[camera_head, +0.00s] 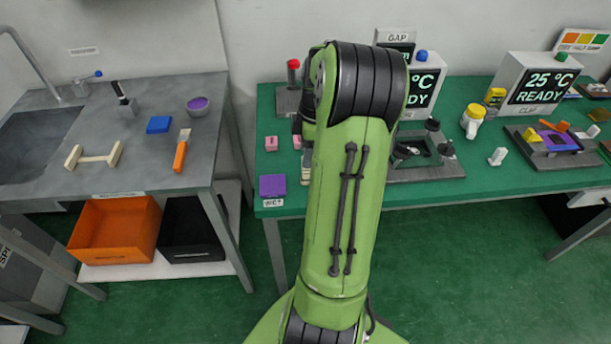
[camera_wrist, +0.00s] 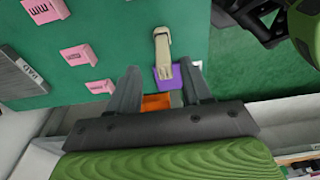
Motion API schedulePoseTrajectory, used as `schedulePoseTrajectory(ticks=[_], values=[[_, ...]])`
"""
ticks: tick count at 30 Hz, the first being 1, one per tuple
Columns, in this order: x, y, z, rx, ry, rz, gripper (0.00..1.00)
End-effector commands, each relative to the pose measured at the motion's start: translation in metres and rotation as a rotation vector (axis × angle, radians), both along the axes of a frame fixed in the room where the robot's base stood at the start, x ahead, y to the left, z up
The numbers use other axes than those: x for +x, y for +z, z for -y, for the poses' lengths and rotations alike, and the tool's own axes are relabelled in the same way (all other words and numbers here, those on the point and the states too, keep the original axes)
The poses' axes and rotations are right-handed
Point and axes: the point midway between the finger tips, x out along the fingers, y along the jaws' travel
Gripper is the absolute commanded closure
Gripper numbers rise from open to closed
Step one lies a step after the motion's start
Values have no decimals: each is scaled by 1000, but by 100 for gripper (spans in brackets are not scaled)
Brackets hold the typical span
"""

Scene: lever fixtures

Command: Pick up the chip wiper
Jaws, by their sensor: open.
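My gripper (camera_wrist: 160,68) is open in the wrist view, with its two dark fingers apart. A slim beige tool (camera_wrist: 162,45) lies on the green table just beyond the fingertips, roughly in line with the gap between them. It may be the chip wiper, but no label confirms this. In the head view, part of a beige piece (camera_head: 306,168) shows beside my green arm, which hides my gripper. A purple pad (camera_wrist: 178,76) lies close to the tool's near end; a purple pad also shows at the table's front left corner in the head view (camera_head: 272,185).
Pink blocks (camera_wrist: 78,55) lie left of the tool in the wrist view. A fixture (camera_head: 425,155) and display boxes (camera_head: 540,85) stand on the green table. The grey table (camera_head: 120,185) holds an orange-handled brush (camera_head: 181,155), a blue block (camera_head: 158,125) and a bowl (camera_head: 198,106).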

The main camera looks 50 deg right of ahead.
Motion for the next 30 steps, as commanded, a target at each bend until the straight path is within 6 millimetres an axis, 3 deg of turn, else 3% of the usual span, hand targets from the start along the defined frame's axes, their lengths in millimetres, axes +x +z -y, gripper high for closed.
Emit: schedulePoseTrajectory(ticks=[7, 16, 25, 30], values=[[1, -46, -7, 3, 0, -1, 51], [2, -51, -8, -1, 0, -1, 53], [2, -50, -8, 0, 0, 0, 99], [2, -50, -8, 0, 0, 0, 100]])
